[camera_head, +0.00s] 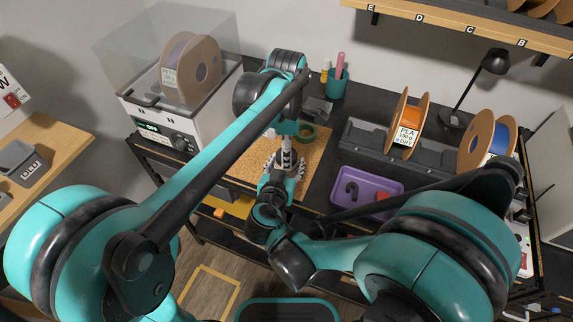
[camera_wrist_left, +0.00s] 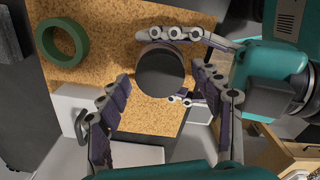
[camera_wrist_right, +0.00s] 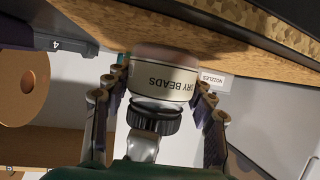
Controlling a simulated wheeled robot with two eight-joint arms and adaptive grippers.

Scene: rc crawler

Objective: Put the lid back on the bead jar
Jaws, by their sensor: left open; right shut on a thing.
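The bead jar (camera_wrist_right: 165,80), labelled DRY BEADS, stands on the cork mat and shows upside down in the right wrist view. My right gripper (camera_wrist_right: 162,76) is shut around its sides. The black ribbed lid (camera_wrist_right: 155,116) is at the jar's mouth; I cannot tell whether it is fully seated. From above, the left wrist view shows the lid as a dark disc (camera_wrist_left: 160,76) over the jar. My left gripper (camera_wrist_left: 160,78) is open above it, with its fingers to either side and apart from the lid. In the head view the arms mostly hide the jar.
The cork mat (camera_head: 309,160) also holds a green ring (camera_wrist_left: 62,42). A purple tray (camera_head: 390,184) with small parts lies to the right. Spools (camera_head: 407,122), a dryer box (camera_head: 160,125) and a pen cup (camera_head: 337,84) stand around. A black lamp (camera_head: 495,62) stands behind.

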